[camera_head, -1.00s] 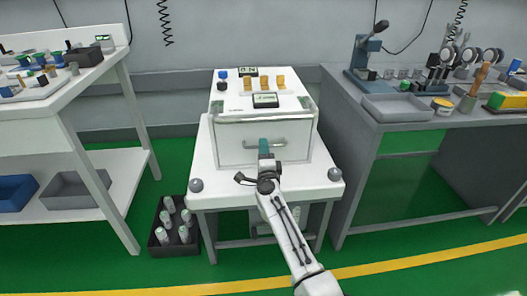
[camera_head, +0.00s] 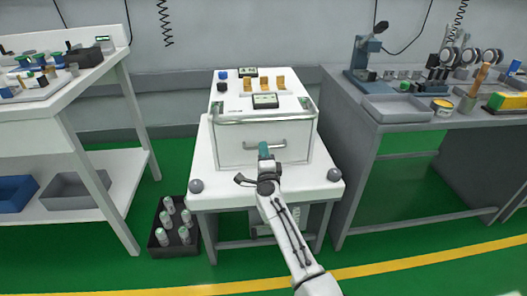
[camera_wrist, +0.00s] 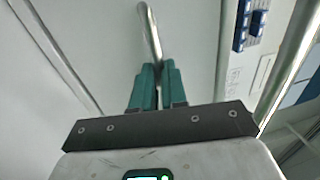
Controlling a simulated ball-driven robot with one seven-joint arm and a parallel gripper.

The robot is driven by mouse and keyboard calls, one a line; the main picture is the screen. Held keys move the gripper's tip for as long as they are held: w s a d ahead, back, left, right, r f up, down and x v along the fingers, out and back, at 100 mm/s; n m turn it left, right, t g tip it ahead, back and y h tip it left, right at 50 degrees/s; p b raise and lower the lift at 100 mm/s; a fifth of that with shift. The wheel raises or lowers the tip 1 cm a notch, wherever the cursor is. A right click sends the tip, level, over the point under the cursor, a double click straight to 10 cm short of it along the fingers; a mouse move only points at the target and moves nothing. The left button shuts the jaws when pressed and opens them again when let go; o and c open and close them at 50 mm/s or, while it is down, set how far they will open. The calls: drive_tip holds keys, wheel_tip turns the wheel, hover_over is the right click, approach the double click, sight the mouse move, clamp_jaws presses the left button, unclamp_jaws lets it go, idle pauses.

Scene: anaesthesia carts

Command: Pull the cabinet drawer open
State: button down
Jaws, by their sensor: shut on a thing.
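The white cabinet (camera_head: 232,155) stands on a white cart (camera_head: 235,188) in the middle of the head view. Its drawer front carries a horizontal metal bar handle (camera_head: 280,146). My gripper (camera_head: 264,151) reaches the handle from the front, with its teal fingers at the bar's middle. In the wrist view, the teal fingers of my gripper (camera_wrist: 158,84) are shut on the metal handle (camera_wrist: 151,32), which runs up out of them. The fingers hide part of the bar. Any gap around the drawer front is too small to tell.
A grey bench (camera_head: 385,122) with tools stands close at the right. A white table (camera_head: 95,85) stands at the left. A black crate of bottles (camera_head: 162,250) sits on the floor left of the cart. Green floor is free in front.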

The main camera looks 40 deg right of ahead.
drive_tip(key=r+p+v, duration=0.2)
drive_tip(key=p+v, duration=0.4)
drive_tip(key=v, duration=0.8)
drive_tip(key=r+p+v, duration=0.3)
drive_tip(key=p+v, duration=0.3)
drive_tip(key=v, duration=0.8)
drive_tip(key=shift+s+a+p, duration=0.35)
drive_tip(key=shift+s+a, duration=0.1)
drive_tip(key=shift+s, duration=0.05)
drive_tip(key=shift+r, duration=0.1)
drive_tip(key=c, duration=1.2)
unclamp_jaws()
drive_tip(key=shift+o, duration=0.2)
drive_tip(key=v, duration=1)
drive_tip(key=shift+s+a, duration=0.25)
drive_tip(key=shift+s, duration=0.05)
